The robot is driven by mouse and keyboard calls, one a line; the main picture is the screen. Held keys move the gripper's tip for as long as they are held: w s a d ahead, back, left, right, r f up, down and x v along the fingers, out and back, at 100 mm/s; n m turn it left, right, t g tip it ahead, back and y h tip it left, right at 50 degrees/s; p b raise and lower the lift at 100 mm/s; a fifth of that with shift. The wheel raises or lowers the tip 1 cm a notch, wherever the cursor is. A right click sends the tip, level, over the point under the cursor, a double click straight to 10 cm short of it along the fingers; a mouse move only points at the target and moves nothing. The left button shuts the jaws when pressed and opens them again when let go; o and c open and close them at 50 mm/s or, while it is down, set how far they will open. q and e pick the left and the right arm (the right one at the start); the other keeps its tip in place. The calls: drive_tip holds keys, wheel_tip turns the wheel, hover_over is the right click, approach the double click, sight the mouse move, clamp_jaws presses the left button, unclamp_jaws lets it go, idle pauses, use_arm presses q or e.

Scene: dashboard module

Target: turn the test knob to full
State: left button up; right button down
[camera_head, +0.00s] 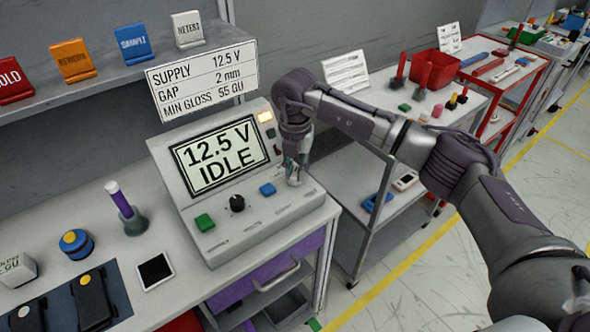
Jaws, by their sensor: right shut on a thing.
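The grey test module (262,225) stands on the bench, its screen (220,155) reading "12.5 V IDLE". Its sloped panel carries a green button (204,222), a black knob (237,203) and a blue button (267,189). My right gripper (294,178) points down at the panel's right end. It is shut on a small control there, mostly hidden by the fingers; I cannot read its label or tell its setting. The black knob stands free, apart from the gripper. An amber lamp (265,117) is lit beside the screen. My left gripper is out of view.
A sign (203,79) giving supply, gap and gloss values stands behind the module. A purple-topped tool (126,208), a yellow-and-blue knob (76,243) and a small dark-screened device (155,271) are on the bench at left. A cart (400,110) stands behind my right arm.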

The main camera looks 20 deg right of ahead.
sight(295, 172)
drive_tip(key=shift+r, duration=0.15)
idle(0.3)
drive_tip(key=c, duration=1.1)
unclamp_jaws()
wheel_tip(295, 172, up, 12)
drive_tip(key=shift+f, duration=0.1)
